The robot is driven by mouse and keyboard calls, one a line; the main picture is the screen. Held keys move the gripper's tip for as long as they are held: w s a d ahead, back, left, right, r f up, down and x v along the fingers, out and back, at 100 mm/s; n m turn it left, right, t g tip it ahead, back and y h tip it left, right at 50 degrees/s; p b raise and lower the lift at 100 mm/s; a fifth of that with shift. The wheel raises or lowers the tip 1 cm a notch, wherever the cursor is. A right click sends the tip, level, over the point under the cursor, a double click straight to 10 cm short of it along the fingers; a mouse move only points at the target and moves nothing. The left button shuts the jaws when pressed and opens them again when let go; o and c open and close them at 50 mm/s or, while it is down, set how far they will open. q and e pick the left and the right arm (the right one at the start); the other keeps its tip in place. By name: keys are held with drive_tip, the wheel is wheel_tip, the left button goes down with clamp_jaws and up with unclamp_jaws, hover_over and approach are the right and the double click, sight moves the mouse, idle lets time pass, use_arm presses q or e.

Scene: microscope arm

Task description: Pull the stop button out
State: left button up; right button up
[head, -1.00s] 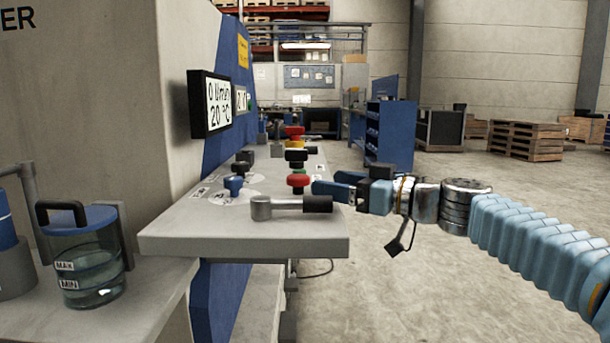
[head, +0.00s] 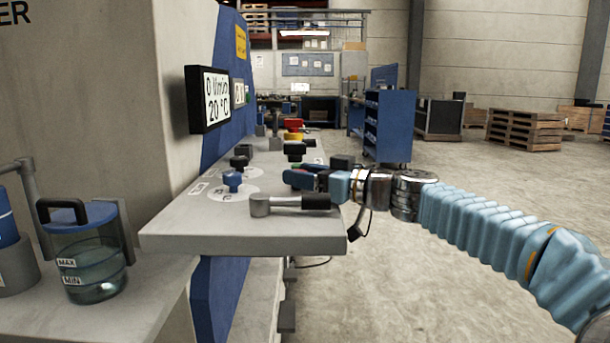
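A red mushroom button (head: 293,124) with yellow beneath it stands toward the far end of the grey panel (head: 190,228). A nearer red knob, seen earlier, is now hidden behind my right gripper (head: 298,178); I cannot tell from the view which red one is the stop button. My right gripper reaches in from the right, low over the panel's right side, just behind the black-handled lever. Its fingers point left and overlap in the view, so neither their gap nor anything between them can be made out. My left gripper is not in view.
A lever with a black handle (head: 316,201) lies at the panel's near edge. A blue knob (head: 232,181) and black knobs (head: 295,150) stand on the panel. A display (head: 208,99) overhangs it on the left. A liquid jug (head: 88,255) stands lower left. Open floor lies to the right.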

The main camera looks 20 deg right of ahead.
clamp_jaws()
drive_tip(key=shift+r+b, duration=0.3)
drive_tip(key=shift+r, duration=0.55)
drive_tip(key=o, duration=0.8)
unclamp_jaws()
drive_tip(key=shift+s+d, duration=0.1)
